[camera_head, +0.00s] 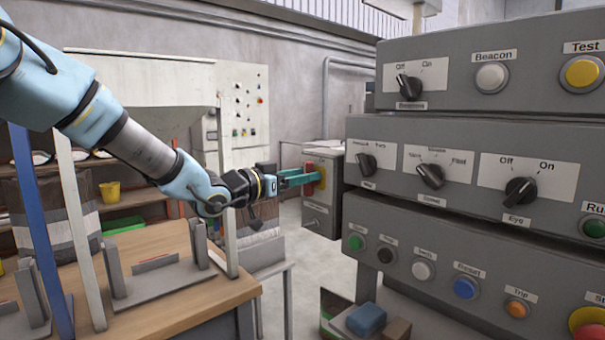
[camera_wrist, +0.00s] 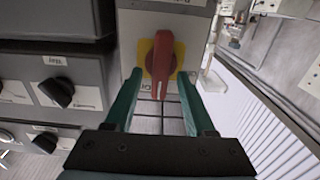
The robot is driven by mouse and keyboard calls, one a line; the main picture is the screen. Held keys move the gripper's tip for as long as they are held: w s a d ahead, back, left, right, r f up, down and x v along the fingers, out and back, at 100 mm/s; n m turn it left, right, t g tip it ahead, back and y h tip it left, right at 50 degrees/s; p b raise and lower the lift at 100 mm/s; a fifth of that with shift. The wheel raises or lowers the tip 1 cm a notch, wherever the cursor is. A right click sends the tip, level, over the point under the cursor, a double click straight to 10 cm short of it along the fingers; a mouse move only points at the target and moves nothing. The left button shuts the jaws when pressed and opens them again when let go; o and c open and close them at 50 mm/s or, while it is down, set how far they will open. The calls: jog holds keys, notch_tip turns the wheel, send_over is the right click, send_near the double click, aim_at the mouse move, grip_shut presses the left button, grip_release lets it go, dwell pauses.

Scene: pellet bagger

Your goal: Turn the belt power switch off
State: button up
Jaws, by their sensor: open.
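A red rotary handle on a yellow plate, which looks like the belt power switch (camera_head: 309,187), is on the side of a grey box (camera_head: 322,214) beyond the stacked control panels. In the wrist view the red handle (camera_wrist: 162,62) is near the middle, and the box face (camera_wrist: 143,25) is behind it. My gripper (camera_head: 302,178) has green fingers and is open at the switch. In the wrist view the fingers stand on either side of the handle, with visible gaps. I cannot tell how deep the handle sits between them. The box's lettering is too small to read.
Grey control panels (camera_head: 440,131) with knobs and buttons stand close to the right of my gripper. A wooden workbench (camera_head: 216,290) with metal brackets is at lower left. A box holding a blue item (camera_head: 366,319) is low in front. Floor shows between bench and panels.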

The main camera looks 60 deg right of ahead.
grip_shut()
dwell(0.5)
jog(key=shift+r+n+p, duration=0.1)
jog(key=shift+n+p, duration=0.2)
jog(key=shift+p, duration=0.1)
jog(key=n+p, duration=0.3)
jog(key=shift+w+d+r, duration=0.1)
jog(key=shift+w, duration=0.1)
jog(key=shift+w+d+f+n+p, duration=0.2)
jog(key=shift+n+p, duration=0.75)
jog(key=shift+n, duration=1.4)
jog(key=shift+w+a+f+n+p, duration=0.25)
jog(key=shift+n+p, duration=0.75)
jog(key=shift+n, duration=1.4)
jog(key=shift+d+f+n+p, duration=0.25)
jog(key=shift+n+p, duration=0.7)
jog(key=shift+n, duration=1.4)
jog(key=shift+a+f, duration=0.1)
